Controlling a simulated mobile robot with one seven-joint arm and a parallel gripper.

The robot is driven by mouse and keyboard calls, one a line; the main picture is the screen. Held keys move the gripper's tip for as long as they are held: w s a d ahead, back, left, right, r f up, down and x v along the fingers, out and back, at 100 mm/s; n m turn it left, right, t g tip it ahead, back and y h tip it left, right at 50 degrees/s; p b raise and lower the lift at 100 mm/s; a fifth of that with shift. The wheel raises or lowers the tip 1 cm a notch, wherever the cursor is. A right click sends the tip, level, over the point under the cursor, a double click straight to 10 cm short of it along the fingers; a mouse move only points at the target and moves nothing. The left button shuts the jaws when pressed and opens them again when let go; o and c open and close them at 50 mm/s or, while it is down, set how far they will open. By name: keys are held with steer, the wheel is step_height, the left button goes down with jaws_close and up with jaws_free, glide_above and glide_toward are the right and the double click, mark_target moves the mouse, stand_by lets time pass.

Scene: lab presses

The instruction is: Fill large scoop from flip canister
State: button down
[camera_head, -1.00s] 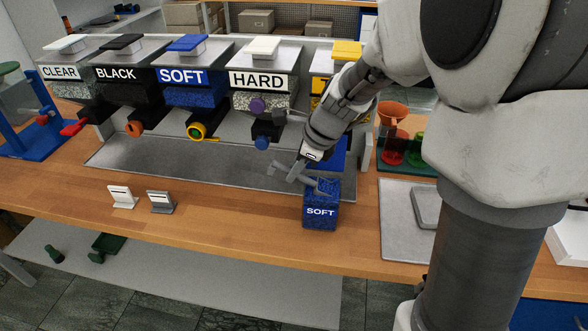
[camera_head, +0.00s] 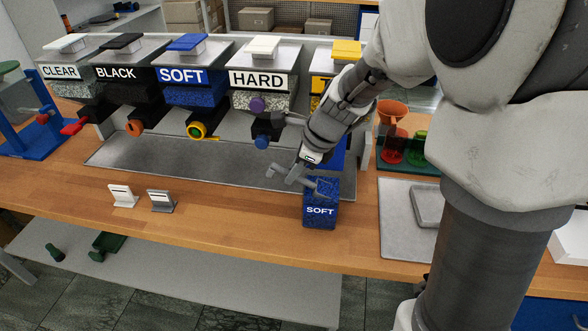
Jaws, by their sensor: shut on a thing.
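A blue canister (camera_head: 320,213) labelled SOFT stands upright on the wooden bench, right of centre. Its top is open, and dark blue material shows inside the rim. My gripper (camera_head: 298,173) is just above and left of this opening, tilted downward. It is shut on a grey piece (camera_head: 324,187) that reaches over the canister's opening, which looks like the scoop. Whether its bowl is in the material cannot be told, because the gripper and the rim hide it.
Wall dispensers labelled CLEAR (camera_head: 60,72), BLACK (camera_head: 120,74), SOFT (camera_head: 182,77) and HARD (camera_head: 258,79) stand behind, above a grey tray (camera_head: 180,163). Small white (camera_head: 122,196) and grey (camera_head: 160,201) holders stand left. A grey mat (camera_head: 400,235) lies right. The front bench between is clear.

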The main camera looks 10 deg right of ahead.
steer(key=shift+w+d, duration=0.25)
steer(key=shift+w, duration=0.5)
steer(key=shift+s+a+p, duration=0.25)
steer(key=shift+s+p, duration=0.05)
steer(key=shift+s, duration=0.55)
steer(key=shift+w, duration=0.1)
steer(key=shift+w+d, duration=0.25)
steer(key=shift+w, duration=0.5)
steer(key=shift+s+p, duration=0.15)
steer(key=shift+p, duration=0.15)
steer(key=shift+s+a, duration=0.1)
steer(key=shift+s, duration=0.2)
